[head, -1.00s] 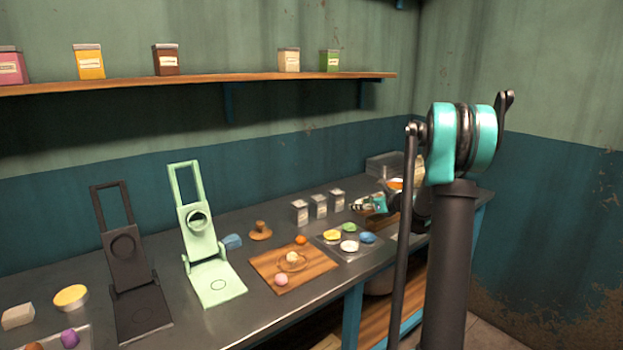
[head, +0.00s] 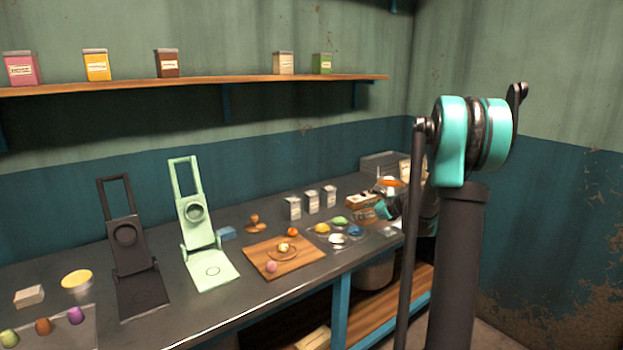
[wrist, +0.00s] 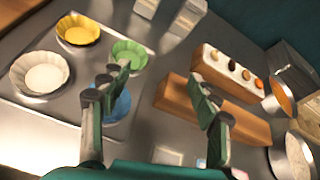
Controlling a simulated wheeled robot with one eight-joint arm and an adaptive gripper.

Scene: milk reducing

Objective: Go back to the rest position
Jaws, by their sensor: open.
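My gripper (wrist: 160,115) shows in the wrist view with its two green and grey fingers spread apart and nothing between them. It is above the counter, over the space between the small bowls and a wooden block. In the head view my gripper (head: 385,210) is small and partly hidden beside my arm, near the right end of the counter (head: 200,318). The fingers partly cover a blue bowl (wrist: 120,106) and a green bowl (wrist: 128,54) in the wrist view.
A tray with a yellow bowl (wrist: 77,30) and a white bowl (wrist: 42,76) lies left of my gripper. A wooden block (wrist: 243,122) and a rack of small items (wrist: 238,70) are to the right. Metal pans (wrist: 281,99) stand beyond. Two upright presses (head: 203,225) stand further left.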

